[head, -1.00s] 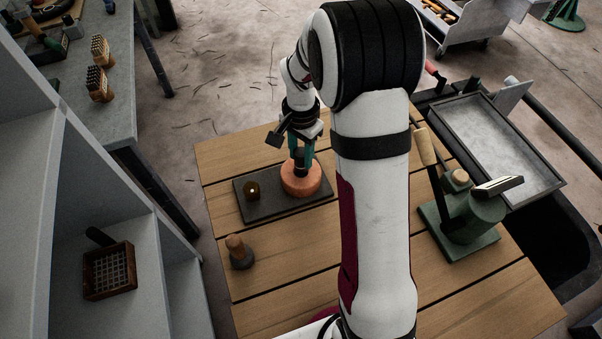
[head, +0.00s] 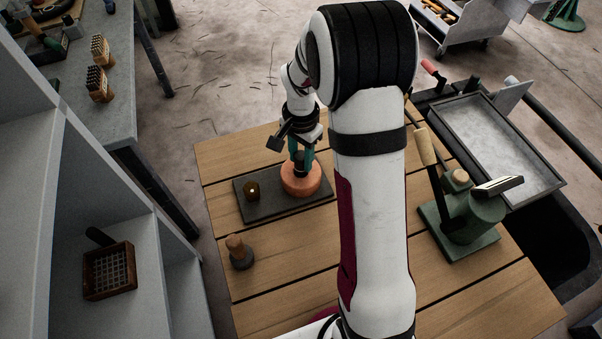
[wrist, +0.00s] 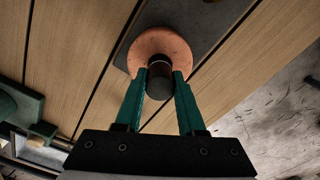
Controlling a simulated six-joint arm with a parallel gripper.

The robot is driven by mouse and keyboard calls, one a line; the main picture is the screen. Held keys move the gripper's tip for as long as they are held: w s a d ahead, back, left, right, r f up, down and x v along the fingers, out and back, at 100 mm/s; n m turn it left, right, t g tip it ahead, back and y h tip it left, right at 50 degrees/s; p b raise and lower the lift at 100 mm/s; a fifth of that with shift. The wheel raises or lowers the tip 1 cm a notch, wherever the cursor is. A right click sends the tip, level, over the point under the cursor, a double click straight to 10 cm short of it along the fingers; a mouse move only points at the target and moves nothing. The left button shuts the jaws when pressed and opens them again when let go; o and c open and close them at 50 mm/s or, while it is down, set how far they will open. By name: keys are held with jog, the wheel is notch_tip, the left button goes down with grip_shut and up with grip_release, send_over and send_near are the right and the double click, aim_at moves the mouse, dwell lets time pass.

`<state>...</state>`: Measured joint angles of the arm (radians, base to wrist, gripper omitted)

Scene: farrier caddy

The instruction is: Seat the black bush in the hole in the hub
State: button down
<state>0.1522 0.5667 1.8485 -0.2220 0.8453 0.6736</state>
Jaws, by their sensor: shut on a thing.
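The hub (head: 301,182) is a copper-coloured round block on a dark plate (head: 262,212) on the wooden table. It also shows in the wrist view (wrist: 151,46). My gripper (head: 301,161) is above the hub, with its green fingers shut on the black bush (wrist: 160,78). In the wrist view the bush stands between the fingertips, over the near part of the hub. The bush and fingers hide the hole, so I cannot tell whether the bush's lower end is in it.
A small dark brass-toned cylinder (head: 252,190) stands on the plate left of the hub. A wooden-knobbed tool (head: 239,252) stands at the table's left front. A green lever press (head: 466,220) stands at the right. Table between them is mostly clear.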

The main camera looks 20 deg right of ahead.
aim_at(301, 155)
jog(key=shift+f, duration=0.5)
dwell(0.3)
jog(key=shift+c, duration=2.2)
grip_release()
notch_tip(301, 155, up, 16)
jog(key=shift+f, duration=0.1)
